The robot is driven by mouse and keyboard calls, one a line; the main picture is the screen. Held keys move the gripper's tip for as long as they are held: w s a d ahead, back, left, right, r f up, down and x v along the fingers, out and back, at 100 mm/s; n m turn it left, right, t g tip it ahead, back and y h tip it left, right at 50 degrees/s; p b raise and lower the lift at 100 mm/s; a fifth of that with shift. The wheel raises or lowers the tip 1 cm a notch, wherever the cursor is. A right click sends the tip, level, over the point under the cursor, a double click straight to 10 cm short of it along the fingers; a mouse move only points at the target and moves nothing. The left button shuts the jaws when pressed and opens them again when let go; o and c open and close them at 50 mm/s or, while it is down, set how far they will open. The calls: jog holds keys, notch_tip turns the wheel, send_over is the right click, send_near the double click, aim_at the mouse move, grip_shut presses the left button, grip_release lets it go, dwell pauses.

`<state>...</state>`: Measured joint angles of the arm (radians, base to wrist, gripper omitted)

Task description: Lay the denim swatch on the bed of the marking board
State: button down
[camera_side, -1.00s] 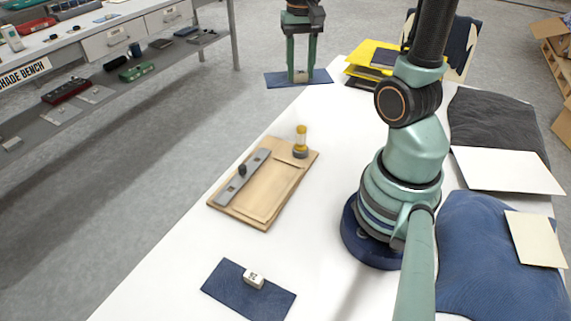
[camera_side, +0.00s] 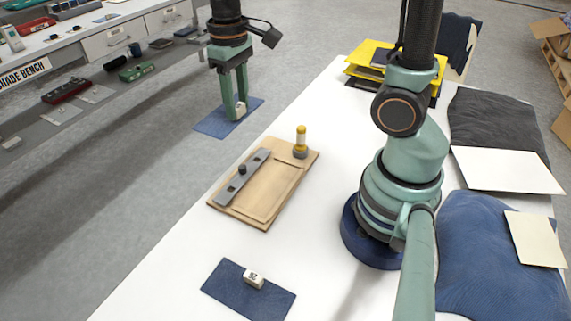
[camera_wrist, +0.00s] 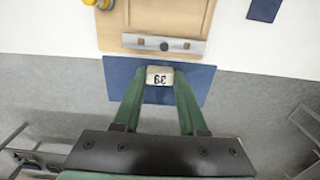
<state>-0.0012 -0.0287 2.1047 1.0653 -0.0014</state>
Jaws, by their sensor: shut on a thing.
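My gripper (camera_side: 239,112) is shut on the small white numbered block on a blue denim swatch (camera_side: 216,122). The swatch hangs flat in the air, left of the marking board and past the table's edge. In the wrist view the fingertips (camera_wrist: 160,82) grip the block (camera_wrist: 160,76), and the swatch (camera_wrist: 199,78) spreads around it. The tan marking board (camera_side: 277,192) lies on the white table with a bare bed. A grey bar (camera_side: 243,177) with a dark knob lies along its left side. In the wrist view the board (camera_wrist: 180,14) is just beyond the swatch.
A yellow-topped post (camera_side: 301,143) stands at the board's far corner. A second blue swatch with a white block (camera_side: 225,284) lies on the near table. Yellow trays (camera_side: 368,57) stand at the back. Dark and blue cloths (camera_side: 500,255) lie at the right. A shelf bench is at left.

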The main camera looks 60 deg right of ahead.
aim_at(261, 102)
jog(key=d+m, duration=0.1)
jog(key=d, duration=0.1)
jog(key=d+m, duration=0.1)
jog(key=d, duration=0.1)
jog(key=s+d+m, duration=0.1)
jog(key=d, duration=0.1)
jog(key=shift+s+d+r+m, duration=0.1)
jog(key=shift+d+r+m, duration=0.2)
jog(key=shift+m, duration=0.1)
jog(key=s+d+r+m, duration=0.2)
jog(key=s+d+m, duration=1.1)
jog(key=d, duration=0.4)
jog(key=shift+s+d+m, duration=0.3)
jog(key=shift+d+m, duration=0.1)
jog(key=shift+m, duration=0.2)
notch_tip(261, 102, down, 20)
jog(key=shift+r, duration=0.15)
